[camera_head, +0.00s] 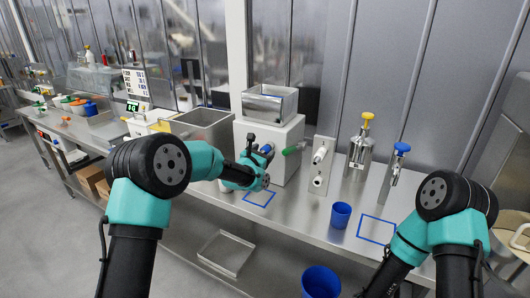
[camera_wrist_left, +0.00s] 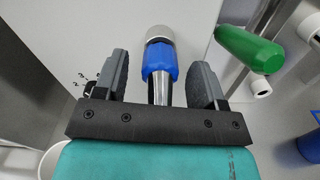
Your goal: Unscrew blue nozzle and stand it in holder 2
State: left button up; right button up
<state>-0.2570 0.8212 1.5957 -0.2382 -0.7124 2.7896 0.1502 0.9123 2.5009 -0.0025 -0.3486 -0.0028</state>
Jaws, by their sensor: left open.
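The blue nozzle (camera_wrist_left: 159,60) has a blue collar and a shiny metal tube, and sits below a round metal fitting on the white machine (camera_head: 285,165). Its blue part also shows in the head view (camera_head: 266,149). My left gripper (camera_wrist_left: 158,82) is open, with one finger on each side of the nozzle; gaps show on both sides, so it is not gripped. A metal plate with white pegs (camera_head: 321,160) stands right of the machine; I cannot read any holder number on it. Small digits show beside the left finger in the wrist view. My right gripper is out of view.
A green handle (camera_wrist_left: 250,48) projects close to the right of my left gripper. A yellow-topped metal device (camera_head: 362,145) and a blue-topped one (camera_head: 395,172) stand farther right. A blue cup (camera_head: 340,215) stands between two blue outlines on the steel bench.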

pick_arm(q)
jog(key=m, duration=0.4)
jog(key=shift+m, duration=0.3)
jog(key=m, duration=0.3)
jog(key=shift+m, duration=1.3)
jog(key=shift+m, duration=1.1)
jog(key=m, duration=0.4)
jog(key=shift+m, duration=0.3)
jog(key=m, duration=0.4)
jog(key=shift+m, duration=0.3)
